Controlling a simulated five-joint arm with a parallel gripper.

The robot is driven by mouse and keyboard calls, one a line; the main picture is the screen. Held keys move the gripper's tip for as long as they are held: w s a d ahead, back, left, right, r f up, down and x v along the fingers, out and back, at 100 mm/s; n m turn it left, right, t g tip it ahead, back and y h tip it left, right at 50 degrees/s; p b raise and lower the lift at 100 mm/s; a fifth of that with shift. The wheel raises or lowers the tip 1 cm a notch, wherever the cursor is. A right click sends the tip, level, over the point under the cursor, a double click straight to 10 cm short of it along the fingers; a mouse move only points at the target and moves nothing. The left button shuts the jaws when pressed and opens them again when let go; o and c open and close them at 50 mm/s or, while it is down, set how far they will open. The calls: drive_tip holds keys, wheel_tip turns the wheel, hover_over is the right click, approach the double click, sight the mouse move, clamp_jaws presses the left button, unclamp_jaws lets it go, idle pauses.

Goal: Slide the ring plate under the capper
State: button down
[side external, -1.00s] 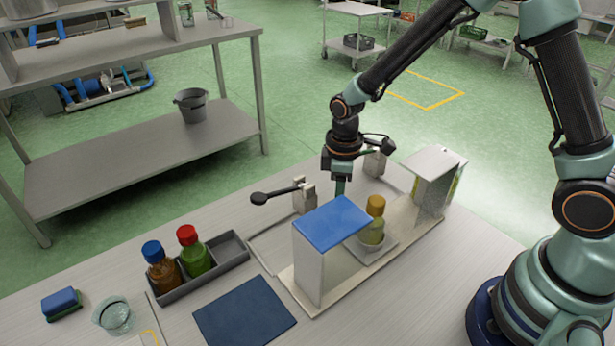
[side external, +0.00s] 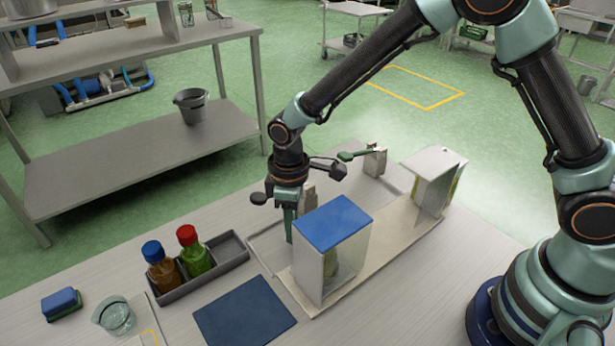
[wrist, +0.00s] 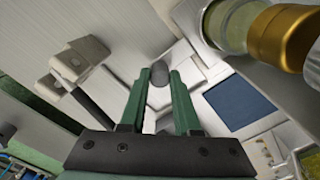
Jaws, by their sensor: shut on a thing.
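The capper is a stand with a blue top (side external: 333,222) and pale side walls. A bottle of yellow-green liquid (side external: 331,264) stands beneath that top, seen dimly through a wall. In the wrist view its gold cap (wrist: 285,38) is at the upper right. The pale ring plate (wrist: 190,22) shows around the bottle's foot; most of it is hidden in the side view. My gripper (side external: 290,238) is low beside the capper's left side. In the wrist view its fingers close around a small dark knob (wrist: 159,73); its joint to the plate is not clear.
A black-knobbed lever (side external: 258,198) and a green lever (side external: 358,155) stand behind the base rail. A white box station (side external: 432,172) stands at its right end. A dark rack (side external: 212,262) holds two capped bottles. A blue mat (side external: 243,312) lies in front.

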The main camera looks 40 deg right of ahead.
drive_tip(key=shift+a, duration=0.3)
drive_tip(key=c, duration=0.6)
unclamp_jaws()
drive_tip(key=shift+d, duration=0.1)
drive_tip(key=shift+r, duration=0.15)
wheel_tip(320, 180, up, 12)
drive_tip(key=shift+f, duration=0.1)
